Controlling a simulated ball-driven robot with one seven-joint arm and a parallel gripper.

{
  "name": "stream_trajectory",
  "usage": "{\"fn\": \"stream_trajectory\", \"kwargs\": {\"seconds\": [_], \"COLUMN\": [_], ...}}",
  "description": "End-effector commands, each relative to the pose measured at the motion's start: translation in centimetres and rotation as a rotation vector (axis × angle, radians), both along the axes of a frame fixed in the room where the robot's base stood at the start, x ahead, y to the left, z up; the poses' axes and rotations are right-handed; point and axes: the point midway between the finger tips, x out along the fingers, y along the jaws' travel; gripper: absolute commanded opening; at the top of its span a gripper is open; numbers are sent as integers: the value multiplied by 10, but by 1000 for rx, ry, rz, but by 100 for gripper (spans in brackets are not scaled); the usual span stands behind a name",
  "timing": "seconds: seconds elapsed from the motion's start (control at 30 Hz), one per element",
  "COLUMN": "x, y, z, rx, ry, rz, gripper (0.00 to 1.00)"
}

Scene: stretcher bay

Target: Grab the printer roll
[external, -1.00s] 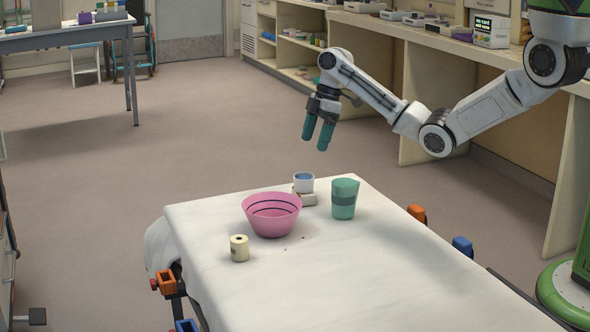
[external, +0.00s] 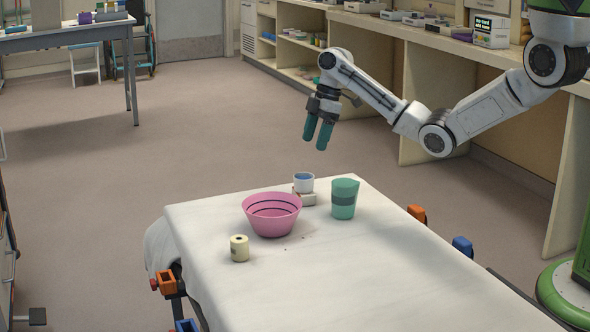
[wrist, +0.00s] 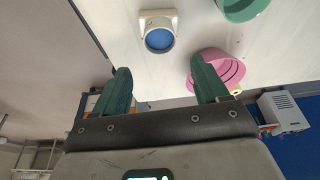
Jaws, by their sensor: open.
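The printer roll (external: 239,248) is a small cream cylinder with a dark hole in its top. It stands upright near the left edge of the white-covered stretcher (external: 330,270), in front of the pink bowl. My gripper (external: 318,135) is open and empty, fingers pointing down, in the air above the stretcher's far end, well away from the roll. In the wrist view its two green fingers (wrist: 160,88) are spread apart. A cream bit beside the pink bowl there may be the roll, mostly hidden.
A pink bowl (external: 272,215) with dark rings stands just behind the roll. The stretcher's near part is clear. Shelves line the back right.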

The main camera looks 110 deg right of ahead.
Motion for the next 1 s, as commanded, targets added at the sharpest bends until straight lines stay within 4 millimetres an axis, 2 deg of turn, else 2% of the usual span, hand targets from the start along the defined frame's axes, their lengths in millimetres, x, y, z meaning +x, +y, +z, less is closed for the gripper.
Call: {"fn": "stream_trajectory", "kwargs": {"seconds": [0.1, 0.17, 0.27, 0.37, 0.4, 0.5, 0.6, 0.7, 0.8, 1.0], "x": [3, 15, 61, 128, 156, 214, 254, 279, 292, 300], "y": [1, 3, 15, 45, 61, 106, 150, 184, 206, 224], "z": [0, 0, 4, 8, 8, 4, -6, -18, -26, -35], "rx": [-3, -14, -51, -105, -126, -168, -195, -208, -213, -211], "ry": [0, 1, 3, 16, 25, 62, 112, 165, 207, 248], "rz": [11, 47, 192, 427, 533, 784, 1002, 1171, 1283, 1376], "gripper": [73, 73, 73, 73, 73, 73, 73, 73, 73, 73]}}
